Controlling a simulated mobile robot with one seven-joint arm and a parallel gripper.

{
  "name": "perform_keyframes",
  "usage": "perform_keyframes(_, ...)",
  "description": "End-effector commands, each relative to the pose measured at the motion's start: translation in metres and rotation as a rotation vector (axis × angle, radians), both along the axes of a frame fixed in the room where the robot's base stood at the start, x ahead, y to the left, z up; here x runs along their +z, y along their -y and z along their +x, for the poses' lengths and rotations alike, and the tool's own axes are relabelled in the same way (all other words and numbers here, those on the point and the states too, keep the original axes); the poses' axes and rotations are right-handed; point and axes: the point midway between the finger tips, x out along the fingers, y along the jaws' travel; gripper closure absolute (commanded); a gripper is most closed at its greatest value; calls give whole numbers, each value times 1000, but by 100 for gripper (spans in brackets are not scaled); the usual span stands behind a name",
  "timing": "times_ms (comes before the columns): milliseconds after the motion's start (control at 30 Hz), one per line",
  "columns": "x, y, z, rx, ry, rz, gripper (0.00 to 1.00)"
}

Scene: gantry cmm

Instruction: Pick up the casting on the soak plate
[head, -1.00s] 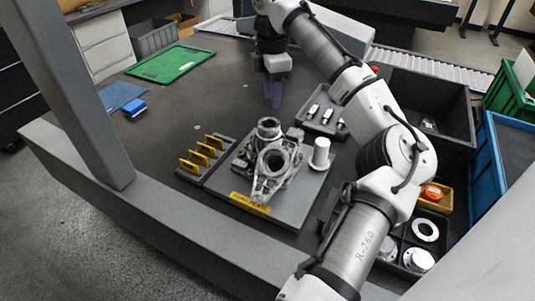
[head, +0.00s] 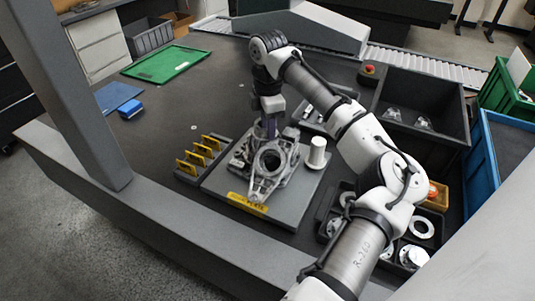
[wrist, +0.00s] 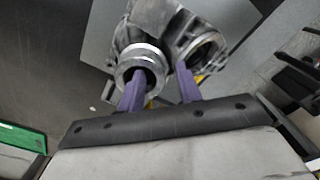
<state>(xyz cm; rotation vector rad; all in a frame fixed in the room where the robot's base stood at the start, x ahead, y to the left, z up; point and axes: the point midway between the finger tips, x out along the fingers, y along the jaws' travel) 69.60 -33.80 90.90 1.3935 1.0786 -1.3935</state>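The casting (head: 280,178) is a grey metal part with two round bores, lying on the grey soak plate (head: 297,203), which has a yellow label. My gripper (head: 270,128) is over the casting's far end, pointing down, and hides the ring there. In the wrist view the casting (wrist: 151,53) is right at the fingers. My gripper's purple fingers (wrist: 160,70) are apart: the left one overlaps the bore of the nearer ring, the right one is on that ring's other side, towards the second ring. I cannot tell whether they touch the metal.
A white cylinder (head: 317,153) stands on the plate's right side. A rack of yellow pieces (head: 198,152) is on the left. Dark bins (head: 422,105) and a parts tray with white discs lie to the right.

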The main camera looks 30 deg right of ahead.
Motion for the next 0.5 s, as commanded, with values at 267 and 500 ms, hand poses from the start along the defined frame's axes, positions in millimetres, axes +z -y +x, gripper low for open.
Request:
perform_keyframes(267,0,0,0,0,0,0,95)
perform_keyframes(500,0,0,0,0,-1,0,100)
